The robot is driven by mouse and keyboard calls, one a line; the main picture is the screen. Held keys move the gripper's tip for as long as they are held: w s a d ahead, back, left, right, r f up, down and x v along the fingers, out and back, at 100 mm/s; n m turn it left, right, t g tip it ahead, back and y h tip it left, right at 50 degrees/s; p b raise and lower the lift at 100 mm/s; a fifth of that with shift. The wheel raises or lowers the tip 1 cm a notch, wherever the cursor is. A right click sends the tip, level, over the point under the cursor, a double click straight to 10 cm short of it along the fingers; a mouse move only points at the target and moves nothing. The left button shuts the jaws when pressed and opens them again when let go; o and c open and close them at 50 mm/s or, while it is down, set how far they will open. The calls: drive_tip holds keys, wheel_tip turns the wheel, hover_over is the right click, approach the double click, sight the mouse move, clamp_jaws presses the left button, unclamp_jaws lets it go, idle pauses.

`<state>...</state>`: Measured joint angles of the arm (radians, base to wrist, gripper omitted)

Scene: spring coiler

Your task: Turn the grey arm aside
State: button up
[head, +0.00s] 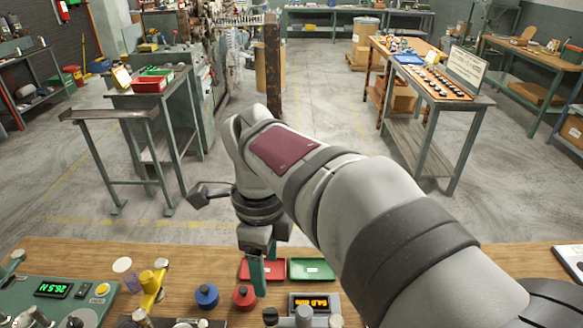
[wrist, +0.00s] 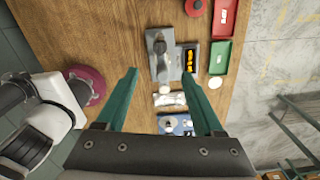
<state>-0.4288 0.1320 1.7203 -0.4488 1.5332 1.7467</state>
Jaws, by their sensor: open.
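A grey metal device with a flat grey arm (wrist: 161,55) and a round knob on it lies between and beyond my fingertips in the wrist view. An orange-lit display (wrist: 190,57) sits just right of it. In the head view the device (head: 304,316) shows at the bottom edge, partly cut off, with its display (head: 314,302) above it. My gripper (wrist: 158,77) is open and empty, its two green fingers apart over the bench. In the head view my gripper (head: 258,276) hangs above the bench, left of the device. I cannot tell its exact height.
A red tray (head: 262,275) and a green tray (head: 312,275) lie behind the device. Blue (head: 206,296) and red (head: 244,297) round knobbed pieces stand left of it. A yellow stand (head: 150,288) and a green instrument panel (head: 32,290) are further left.

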sight(270, 311)
wheel_tip(270, 311, down, 15)
drive_tip(key=shift+r, duration=0.1)
clamp_jaws()
idle(0.4)
idle(1.0)
